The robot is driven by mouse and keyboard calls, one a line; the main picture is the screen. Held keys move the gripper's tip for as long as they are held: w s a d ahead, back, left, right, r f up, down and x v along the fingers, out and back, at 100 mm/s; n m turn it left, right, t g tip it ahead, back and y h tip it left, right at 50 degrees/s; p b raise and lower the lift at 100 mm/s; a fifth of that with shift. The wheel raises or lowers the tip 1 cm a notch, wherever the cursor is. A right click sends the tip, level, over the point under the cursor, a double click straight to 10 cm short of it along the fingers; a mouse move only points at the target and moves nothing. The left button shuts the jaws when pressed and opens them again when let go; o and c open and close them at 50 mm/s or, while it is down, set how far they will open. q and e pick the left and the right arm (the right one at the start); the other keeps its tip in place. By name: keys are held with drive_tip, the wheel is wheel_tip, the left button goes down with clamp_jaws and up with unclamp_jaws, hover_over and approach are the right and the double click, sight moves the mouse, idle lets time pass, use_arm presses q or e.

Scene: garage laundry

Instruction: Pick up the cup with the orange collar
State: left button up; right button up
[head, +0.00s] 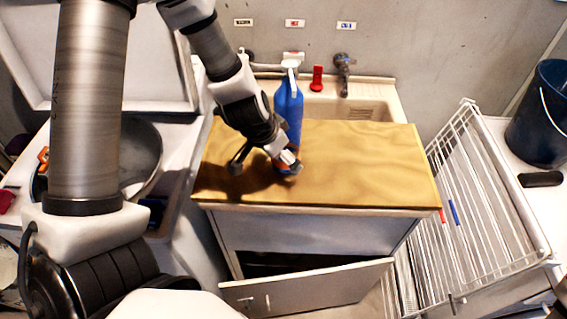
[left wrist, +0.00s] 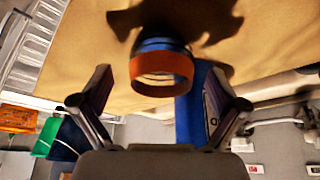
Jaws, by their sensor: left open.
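The cup with the orange collar (head: 287,168) stands on the tan cabinet top (head: 370,165). In the head view my left gripper (head: 266,158) partly hides it. In the left wrist view the cup (left wrist: 162,72) shows its orange collar and blue body between my two spread fingers (left wrist: 157,98). The gripper is open, and I see no finger closed on the cup. My right gripper is in neither view.
A sink (head: 345,108) lies behind the cabinet. A white drying rack (head: 480,200) stands right. The cabinet top's right side is clear.

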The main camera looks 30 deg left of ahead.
use_arm(q)
drive_tip(key=w+f, duration=0.2)
drive_tip(key=shift+w+d+f, duration=0.1)
drive_tip(key=shift+w+f, duration=0.15)
drive_tip(key=shift+w, duration=0.05)
drive_tip(key=shift+s+r, duration=0.35)
drive_tip(key=shift+c, duration=1)
drive_tip(key=shift+s+r, duration=0.15)
drive_tip(key=shift+s, duration=0.15)
drive_tip(key=c, duration=0.8)
drive_tip(key=shift+w+f, duration=0.2)
drive_tip(key=shift+w, duration=0.05)
drive_tip(key=shift+r, duration=0.1)
drive_tip(key=shift+c, duration=0.5)
